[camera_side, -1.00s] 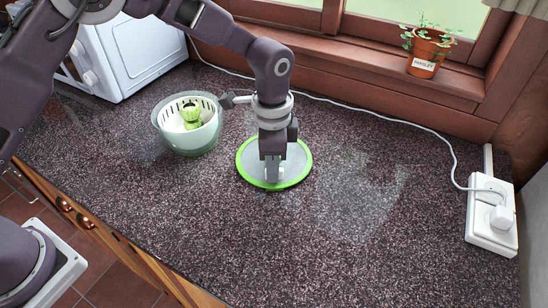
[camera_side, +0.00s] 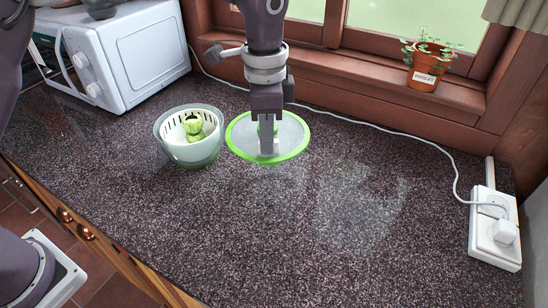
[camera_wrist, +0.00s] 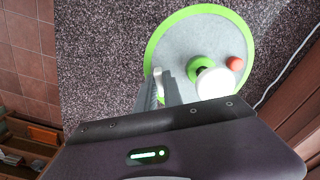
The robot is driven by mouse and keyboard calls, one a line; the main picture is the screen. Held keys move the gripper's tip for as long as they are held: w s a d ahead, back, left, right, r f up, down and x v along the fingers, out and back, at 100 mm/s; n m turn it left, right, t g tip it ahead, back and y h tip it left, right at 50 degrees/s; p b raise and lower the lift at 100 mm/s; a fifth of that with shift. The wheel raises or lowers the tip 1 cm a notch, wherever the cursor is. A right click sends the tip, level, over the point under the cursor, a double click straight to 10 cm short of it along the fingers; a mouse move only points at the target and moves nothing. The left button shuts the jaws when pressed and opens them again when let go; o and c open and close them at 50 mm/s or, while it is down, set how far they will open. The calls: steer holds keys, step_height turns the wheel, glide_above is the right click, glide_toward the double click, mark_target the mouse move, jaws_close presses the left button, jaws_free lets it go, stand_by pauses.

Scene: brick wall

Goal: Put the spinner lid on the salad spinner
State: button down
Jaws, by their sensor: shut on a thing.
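The spinner lid (camera_side: 292,135) is a round grey disc with a bright green rim. My gripper (camera_side: 268,150) is shut on it near its middle and holds it above the counter, to the right of the salad spinner. The salad spinner (camera_side: 175,151) is a pale green bowl with a white slotted basket and something green inside; its top is uncovered. In the wrist view the lid (camera_wrist: 180,45) fills the upper middle, with a green and white knob (camera_wrist: 212,80) and a small red knob (camera_wrist: 235,63) on it. The exact grip point is partly hidden by my fingers.
A white microwave (camera_side: 135,60) stands at the back left. A potted parsley plant (camera_side: 423,78) sits on the windowsill. A white cable (camera_side: 400,135) runs along the back to a socket block (camera_side: 494,240) at right. The front of the counter (camera_side: 270,230) is clear.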

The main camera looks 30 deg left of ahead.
steer(key=s+a+r+n, duration=0.1)
steer(key=a+r+n, duration=0.2)
steer(key=a, duration=0.5)
steer(key=s+a+r+n, duration=0.1)
steer(key=a+r+n, duration=0.1)
steer(key=a, duration=0.7)
steer(key=shift+w+f, duration=0.2)
steer(key=shift+f, duration=2.4)
steer(key=shift+f, duration=0.8)
steer(key=c, duration=1.4)
jaws_free()
steer(key=shift+o, duration=0.5)
steer(key=o, duration=0.3)
steer(key=shift+a, duration=0.1)
